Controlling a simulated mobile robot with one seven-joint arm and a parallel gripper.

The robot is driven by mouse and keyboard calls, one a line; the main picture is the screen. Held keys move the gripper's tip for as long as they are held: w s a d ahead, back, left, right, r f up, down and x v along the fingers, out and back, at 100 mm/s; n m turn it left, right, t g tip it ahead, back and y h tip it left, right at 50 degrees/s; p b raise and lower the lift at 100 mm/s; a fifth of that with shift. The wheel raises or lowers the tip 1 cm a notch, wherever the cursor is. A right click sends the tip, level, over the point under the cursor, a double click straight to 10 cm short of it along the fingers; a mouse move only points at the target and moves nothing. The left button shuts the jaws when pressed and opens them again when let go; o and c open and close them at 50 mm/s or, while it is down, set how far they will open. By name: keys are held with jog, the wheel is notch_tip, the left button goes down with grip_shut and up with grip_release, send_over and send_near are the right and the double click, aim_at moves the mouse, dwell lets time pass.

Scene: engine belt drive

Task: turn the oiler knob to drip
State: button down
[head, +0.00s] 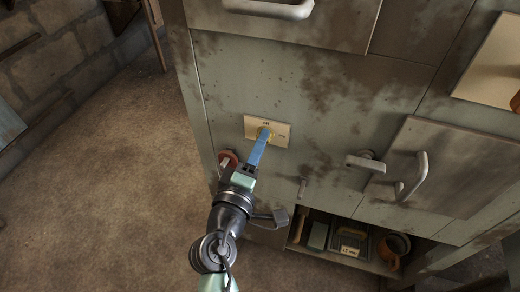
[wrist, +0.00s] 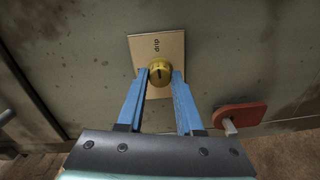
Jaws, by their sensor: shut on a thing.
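The oiler knob (wrist: 160,72) is a small round brass knob with a dark mark on its face. It sits on a cream plate (wrist: 170,43) on the cabinet front; the word "drip" shows on the plate in the wrist view. In the head view the plate (head: 281,130) carries small lettering at its top and right, too small to read surely. My gripper (wrist: 161,77) has its two blue fingers on either side of the knob, shut on it. In the head view my gripper (head: 265,135) covers most of the knob. The knob's exact setting is hard to tell.
A red handle (wrist: 240,115) is close to the right of the fingers in the wrist view. A grey lever (head: 366,162) and a door handle (head: 415,178) stick out to the right. An open shelf (head: 345,262) with several items lies below. The floor at left is clear.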

jog(key=shift+m, duration=0.5)
jog(key=c, duration=0.6)
grip_release()
jog(key=shift+o, duration=0.2)
jog(key=shift+s, duration=0.1)
jog(key=v, duration=1.2)
jog(key=shift+s+a, duration=0.15)
jog(key=shift+s, duration=0.25)
